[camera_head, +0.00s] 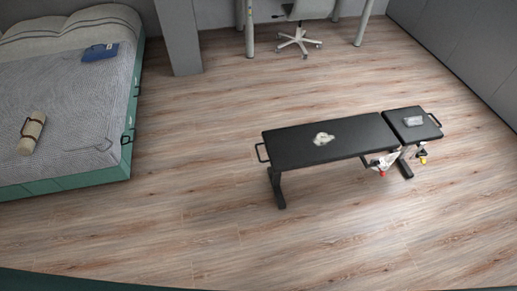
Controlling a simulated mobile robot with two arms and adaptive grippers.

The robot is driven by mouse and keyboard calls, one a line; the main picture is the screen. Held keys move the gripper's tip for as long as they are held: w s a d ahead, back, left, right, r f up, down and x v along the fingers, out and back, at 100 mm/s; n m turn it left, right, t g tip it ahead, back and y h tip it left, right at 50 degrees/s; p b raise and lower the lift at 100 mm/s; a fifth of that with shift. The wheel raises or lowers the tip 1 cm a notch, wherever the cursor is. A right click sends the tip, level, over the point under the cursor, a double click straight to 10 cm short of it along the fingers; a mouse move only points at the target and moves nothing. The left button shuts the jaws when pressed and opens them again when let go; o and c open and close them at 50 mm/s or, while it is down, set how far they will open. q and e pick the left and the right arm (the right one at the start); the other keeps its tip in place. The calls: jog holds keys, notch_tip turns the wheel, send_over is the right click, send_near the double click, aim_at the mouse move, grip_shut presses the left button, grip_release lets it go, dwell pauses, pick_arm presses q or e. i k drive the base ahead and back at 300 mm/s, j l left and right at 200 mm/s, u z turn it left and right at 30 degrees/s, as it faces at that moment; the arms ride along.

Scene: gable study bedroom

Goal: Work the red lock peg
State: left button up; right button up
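A small red peg (383,174) shows low on a white bracket (386,160) under the near edge of a black padded bench (280,148). It is too small to tell whether it is in or out. A yellow knob (423,160) shows under the bench's shorter right pad (395,121). Neither of my grippers is in view.
A pale item (322,139) lies on the long pad and a grey item (413,121) on the short one. Wood floor (200,220) is clear around the bench. A bed (70,100) stands left, a pillar (180,40) beside it, a wheeled chair (300,40) behind.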

aim_at(382, 173)
jog(key=z, duration=1.25)
